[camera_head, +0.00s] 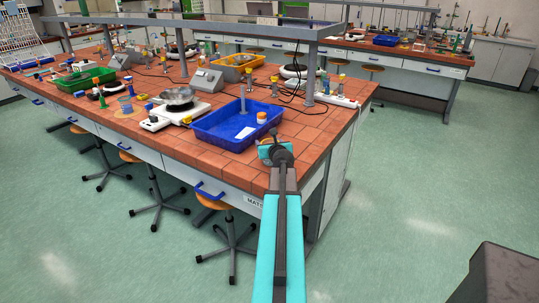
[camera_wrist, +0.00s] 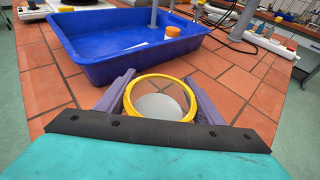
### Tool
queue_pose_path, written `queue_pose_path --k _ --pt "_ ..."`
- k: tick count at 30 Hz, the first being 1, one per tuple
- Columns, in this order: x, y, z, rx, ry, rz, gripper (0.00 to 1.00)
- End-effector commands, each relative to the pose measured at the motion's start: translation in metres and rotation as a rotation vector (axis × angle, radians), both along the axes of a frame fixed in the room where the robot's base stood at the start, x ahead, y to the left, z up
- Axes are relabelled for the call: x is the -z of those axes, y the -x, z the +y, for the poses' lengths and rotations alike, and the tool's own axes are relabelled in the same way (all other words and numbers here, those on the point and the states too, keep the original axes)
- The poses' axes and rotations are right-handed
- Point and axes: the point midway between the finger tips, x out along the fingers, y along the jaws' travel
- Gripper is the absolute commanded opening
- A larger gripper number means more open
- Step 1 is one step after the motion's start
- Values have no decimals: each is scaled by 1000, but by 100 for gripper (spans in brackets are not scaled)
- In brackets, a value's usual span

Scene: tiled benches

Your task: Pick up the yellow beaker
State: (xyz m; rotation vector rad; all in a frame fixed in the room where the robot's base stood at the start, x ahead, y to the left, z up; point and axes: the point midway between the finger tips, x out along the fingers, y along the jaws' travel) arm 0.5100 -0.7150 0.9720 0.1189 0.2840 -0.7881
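The yellow beaker (camera_wrist: 130,95) is clear with a yellow rim. In the wrist view it stands between the two purple fingers of my gripper (camera_wrist: 160,84), its round opening facing the camera. A finger lies close along each side of the rim. I cannot tell whether both fingers press on it. Its lower part is hidden by the gripper body.
A blue tray (camera_head: 206,133) with a white-and-orange jar (camera_head: 262,118) lies just beyond my gripper. A hot plate (camera_head: 171,117) with a metal bowl (camera_head: 178,97) is to its left. A power strip (camera_head: 338,99) and black cables lie at the right. Stools stand under the bench.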

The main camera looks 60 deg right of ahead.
Motion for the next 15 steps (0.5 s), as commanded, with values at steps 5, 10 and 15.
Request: queue_pose_path --k 5,10,15 --pt "-1 0 0 1 1 0 30" --pt "-1 0 0 0 1 -1 30" --pt "-5 0 0 0 1 -1 30"
